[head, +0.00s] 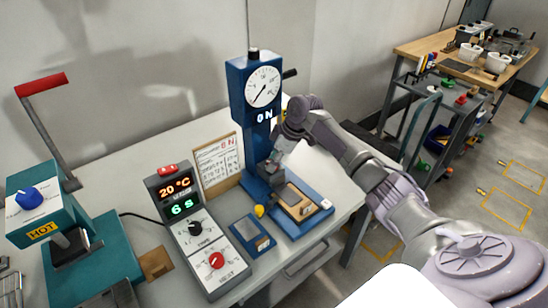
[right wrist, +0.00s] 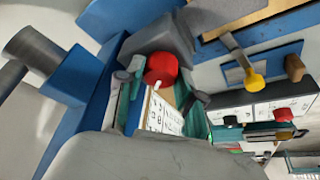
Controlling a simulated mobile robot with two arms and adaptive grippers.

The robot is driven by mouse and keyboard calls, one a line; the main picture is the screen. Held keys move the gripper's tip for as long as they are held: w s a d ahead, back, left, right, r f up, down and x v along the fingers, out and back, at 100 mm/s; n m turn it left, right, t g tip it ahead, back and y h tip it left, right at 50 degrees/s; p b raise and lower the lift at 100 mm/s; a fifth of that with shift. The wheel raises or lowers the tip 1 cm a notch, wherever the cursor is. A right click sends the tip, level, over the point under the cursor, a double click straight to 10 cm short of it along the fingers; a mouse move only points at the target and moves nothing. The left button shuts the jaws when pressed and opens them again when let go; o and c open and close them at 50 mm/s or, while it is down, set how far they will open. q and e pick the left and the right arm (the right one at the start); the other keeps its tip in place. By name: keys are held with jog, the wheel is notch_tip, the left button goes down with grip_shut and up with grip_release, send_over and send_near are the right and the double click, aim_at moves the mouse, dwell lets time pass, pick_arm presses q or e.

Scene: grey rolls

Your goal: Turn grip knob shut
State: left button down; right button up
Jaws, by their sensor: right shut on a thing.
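The blue press (head: 238,110) stands on the table with a round dial (head: 262,87) and the letters "ON" on its front. In the right wrist view a red knob (right wrist: 161,69) with a white mark sits on a grey housing (right wrist: 165,32) of the press. My right gripper (right wrist: 162,88) is shut on this red knob, one finger on each side. In the head view the right gripper (head: 276,150) reaches the press column from the right, and the knob is hidden behind it. My left gripper is not in view.
A control box (head: 180,243) with lit displays and two knobs stands left of the press. A small card stand (head: 219,163), a blue scale-like block (head: 252,234) and a yellow-tipped lever (head: 259,211) are close by. A teal machine (head: 90,262) with a red handle stands far left.

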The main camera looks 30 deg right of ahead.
jog(key=m+h+p, duration=0.1)
jog(key=m+p, duration=0.2)
jog(key=p, duration=0.1)
jog(key=m+t+h+p, duration=0.1)
jog(key=m+p, duration=0.3)
jog(key=p, duration=0.1)
jog(key=m+h+p, duration=0.1)
jog(key=m+p, duration=0.2)
jog(key=p, duration=0.2)
jog(key=shift+a+r+h, duration=0.3)
jog(key=shift+h, duration=0.1)
jog(key=shift+m+p, duration=0.35)
jog(key=shift+m, duration=0.35)
jog(key=shift+f+m+h+p, duration=0.15)
jog(key=shift+m+h+p, duration=0.5)
jog(key=shift+m, duration=0.55)
jog(key=shift+f+m+g+h+p, duration=0.1)
jog(key=shift+m+g+h+p, duration=0.3)
jog(key=shift+m, duration=1.2)
jog(key=o, duration=1.2)
jog(key=shift+c, duration=0.2)
